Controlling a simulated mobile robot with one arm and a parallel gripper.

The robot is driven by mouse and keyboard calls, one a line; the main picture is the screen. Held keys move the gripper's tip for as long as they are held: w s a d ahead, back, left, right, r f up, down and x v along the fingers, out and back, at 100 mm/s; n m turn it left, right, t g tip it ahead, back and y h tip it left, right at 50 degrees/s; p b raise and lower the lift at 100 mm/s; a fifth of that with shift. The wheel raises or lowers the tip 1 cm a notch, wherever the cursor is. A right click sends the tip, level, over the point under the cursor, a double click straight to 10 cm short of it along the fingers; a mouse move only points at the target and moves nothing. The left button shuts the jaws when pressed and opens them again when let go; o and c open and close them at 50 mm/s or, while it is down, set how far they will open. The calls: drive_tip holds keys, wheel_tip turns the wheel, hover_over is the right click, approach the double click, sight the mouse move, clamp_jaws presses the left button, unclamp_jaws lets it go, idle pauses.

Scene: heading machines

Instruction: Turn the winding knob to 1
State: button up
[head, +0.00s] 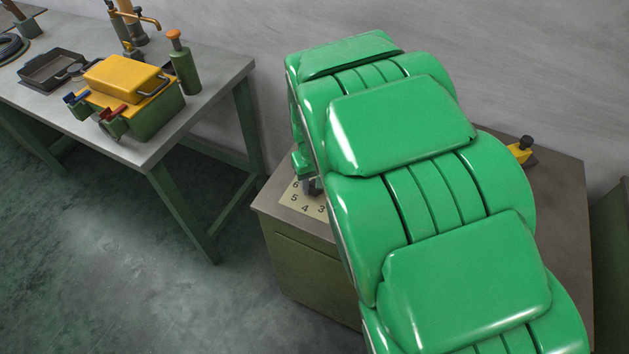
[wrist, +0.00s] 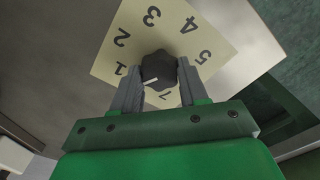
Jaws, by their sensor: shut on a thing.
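The winding knob (wrist: 158,70) is a dark, ridged knob at the centre of a cream dial plate (wrist: 112,52) in the wrist view. My gripper (wrist: 158,82) is shut on it, with one grey finger on each side. A white mark on the knob points left and slightly down, toward the left finger, between the 1 and the 7. The numbers 1 to 5 and 7 show; the 6 is hidden by the right finger. In the head view the dial plate (head: 292,203) shows beside my arm, which hides the knob.
The plate lies on a grey-topped green cabinet (head: 275,194). A yellow item with a black knob (head: 522,149) stands at its back right. A workbench (head: 215,77) at left holds a yellow-and-green box (head: 150,115), a green bottle (head: 184,72) and a tray (head: 50,68). Open floor lies between.

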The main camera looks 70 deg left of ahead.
drive_tip(key=shift+m, duration=1.5)
drive_tip(key=o, duration=1.1)
drive_tip(key=shift+c, duration=0.2)
drive_tip(key=shift+r, duration=0.15)
drive_tip(key=shift+r, duration=3.75)
